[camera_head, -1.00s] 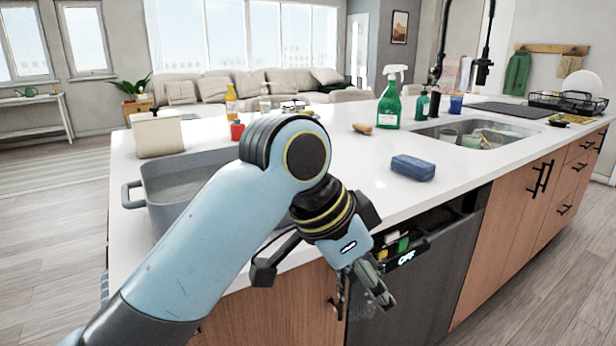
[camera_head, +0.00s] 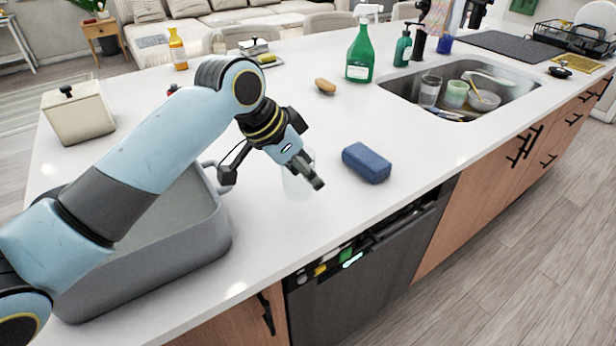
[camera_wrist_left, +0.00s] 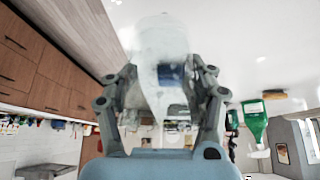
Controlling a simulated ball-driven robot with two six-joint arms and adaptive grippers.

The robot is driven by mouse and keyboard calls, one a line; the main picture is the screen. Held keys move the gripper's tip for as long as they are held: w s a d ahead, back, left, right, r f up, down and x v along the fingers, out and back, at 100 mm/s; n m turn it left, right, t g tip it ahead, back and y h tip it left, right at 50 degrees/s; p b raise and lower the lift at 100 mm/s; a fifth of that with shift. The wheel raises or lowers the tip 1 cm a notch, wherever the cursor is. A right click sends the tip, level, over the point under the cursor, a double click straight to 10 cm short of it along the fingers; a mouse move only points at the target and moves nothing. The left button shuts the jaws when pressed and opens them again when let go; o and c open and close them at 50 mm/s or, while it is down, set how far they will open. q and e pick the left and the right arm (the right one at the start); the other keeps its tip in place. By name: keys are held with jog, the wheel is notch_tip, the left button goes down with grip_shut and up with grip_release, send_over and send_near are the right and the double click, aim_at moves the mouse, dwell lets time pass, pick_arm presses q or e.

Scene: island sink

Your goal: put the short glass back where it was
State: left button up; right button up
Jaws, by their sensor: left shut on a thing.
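A clear short glass (camera_head: 297,184) shows faintly over the white counter, between the grey tub and the blue sponge. My left gripper (camera_head: 314,179) is shut on it. In the left wrist view the glass (camera_wrist_left: 160,45) is between the two fingers of the left gripper (camera_wrist_left: 160,90), with the counter behind it. The fingers partly hide the glass in the head view, and I cannot tell whether its base touches the counter. My right gripper is in neither view.
The grey tub (camera_head: 222,225) stands left of the glass, the blue sponge (camera_head: 366,163) just right. The sink (camera_head: 395,90) holds several dishes. A green spray bottle (camera_head: 361,55) stands beyond. The counter's front edge is close, above the dishwasher (camera_head: 365,270). Bare counter lies behind the sponge.

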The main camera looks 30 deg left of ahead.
pick_arm(q)
jog(key=w+a+f, duration=0.2)
jog(key=w, duration=0.1)
jog(key=w+a+f, duration=0.1)
jog(key=shift+w+f, duration=0.1)
jog(key=shift+w, duration=0.3)
notch_tip(320, 180, down, 3)
jog(key=shift+s+f+p, duration=0.1)
jog(key=shift+f+p, duration=0.05)
jog(key=shift+p, duration=0.2)
jog(key=shift+f, duration=0.35)
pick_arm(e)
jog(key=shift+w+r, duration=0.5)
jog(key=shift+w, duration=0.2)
pick_arm(q)
jog(key=shift+f, duration=0.15)
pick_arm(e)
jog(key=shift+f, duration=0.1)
pick_arm(q)
jog(key=o, duration=1.4)
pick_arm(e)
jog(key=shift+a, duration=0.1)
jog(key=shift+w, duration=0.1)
pick_arm(q)
jog(key=shift+r, duration=0.2)
jog(key=v, duration=1.1)
jog(key=shift+s+r, duration=0.25)
jog(key=shift+r, duration=0.1)
